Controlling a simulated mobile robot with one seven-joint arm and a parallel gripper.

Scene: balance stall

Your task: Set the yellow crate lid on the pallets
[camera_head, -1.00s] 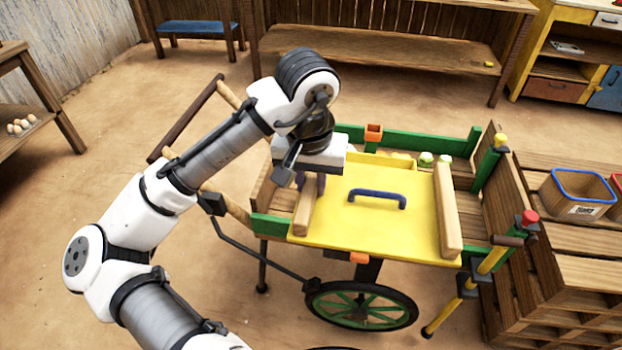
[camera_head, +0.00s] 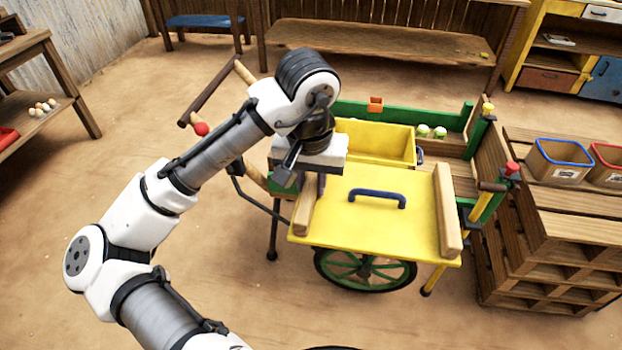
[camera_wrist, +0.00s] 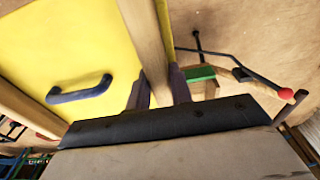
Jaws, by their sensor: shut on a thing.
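The yellow crate lid (camera_head: 372,235) is a flat yellow panel with a blue handle (camera_head: 377,197) and a wooden batten along each side. My gripper (camera_head: 308,187) is shut on the left batten (camera_head: 304,212) and holds the lid level above the near part of the cart. In the wrist view, my gripper (camera_wrist: 160,92) has one dark finger on each side of the batten (camera_wrist: 143,38). The open yellow crate (camera_head: 406,146) stands on the cart behind the lid. The stacked wooden pallets (camera_head: 570,229) stand to the right of the cart.
The green-sided cart (camera_head: 440,117) has posts at its right end, between lid and pallets. A blue-rimmed bin (camera_head: 560,160) and a red-rimmed bin (camera_head: 606,166) occupy the pallets' back part. Their front part looks bare. An egg table (camera_head: 60,88) stands at the left.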

